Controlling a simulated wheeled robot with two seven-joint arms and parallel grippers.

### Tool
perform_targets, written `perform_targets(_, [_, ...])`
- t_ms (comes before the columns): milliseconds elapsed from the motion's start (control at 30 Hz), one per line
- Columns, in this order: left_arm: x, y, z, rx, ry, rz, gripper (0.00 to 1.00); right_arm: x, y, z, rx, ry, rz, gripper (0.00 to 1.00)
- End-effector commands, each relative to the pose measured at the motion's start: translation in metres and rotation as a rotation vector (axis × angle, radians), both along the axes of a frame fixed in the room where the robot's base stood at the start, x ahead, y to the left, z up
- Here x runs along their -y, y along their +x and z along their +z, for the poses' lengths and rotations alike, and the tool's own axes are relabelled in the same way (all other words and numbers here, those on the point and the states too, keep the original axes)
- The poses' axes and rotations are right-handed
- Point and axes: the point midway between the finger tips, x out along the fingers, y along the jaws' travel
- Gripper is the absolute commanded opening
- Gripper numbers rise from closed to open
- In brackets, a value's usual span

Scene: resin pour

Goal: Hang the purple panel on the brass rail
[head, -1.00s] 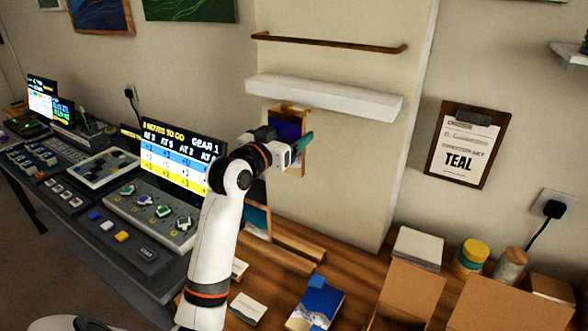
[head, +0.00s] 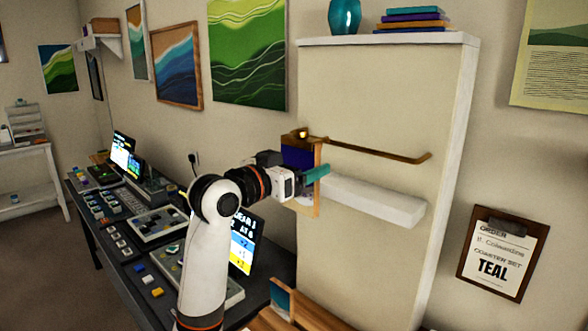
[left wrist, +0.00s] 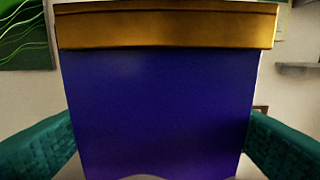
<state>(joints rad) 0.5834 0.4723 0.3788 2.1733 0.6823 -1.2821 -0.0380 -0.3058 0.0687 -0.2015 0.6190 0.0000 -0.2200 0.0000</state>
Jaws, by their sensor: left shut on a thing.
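The purple panel (head: 297,158) has a wooden edge and top strip, and it is upright in front of the wall column. My left gripper (head: 318,174) is shut on it. In the left wrist view, the panel (left wrist: 160,110) fills the middle between my teal fingers, with its golden-brown top strip (left wrist: 165,28) above. The brass rail (head: 375,151) runs across the column. The panel's top is about level with the rail's left end and overlaps it in the head view. I cannot tell whether they touch. My right gripper is out of view.
A white ledge (head: 375,201) juts out below the rail, close to my left gripper. A teal vase (head: 344,16) and stacked books (head: 412,18) sit on top of the column. A clipboard (head: 502,254) hangs at right. A console with screens stands at left.

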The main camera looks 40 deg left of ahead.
Motion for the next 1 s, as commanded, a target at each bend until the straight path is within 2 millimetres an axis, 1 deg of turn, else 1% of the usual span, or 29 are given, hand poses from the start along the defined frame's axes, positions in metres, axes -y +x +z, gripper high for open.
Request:
perform_targets(400, [0.003, 0.038, -0.001, 0.003, -0.003, -0.001, 0.57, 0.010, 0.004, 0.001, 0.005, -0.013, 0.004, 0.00])
perform_targets(800, [0.006, 0.074, -0.003, 0.003, -0.002, -0.001, 0.57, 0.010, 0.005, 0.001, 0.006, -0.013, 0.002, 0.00])
perform_targets(1000, [0.007, 0.092, -0.003, 0.002, 0.000, 0.001, 0.57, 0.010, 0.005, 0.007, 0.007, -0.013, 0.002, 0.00])
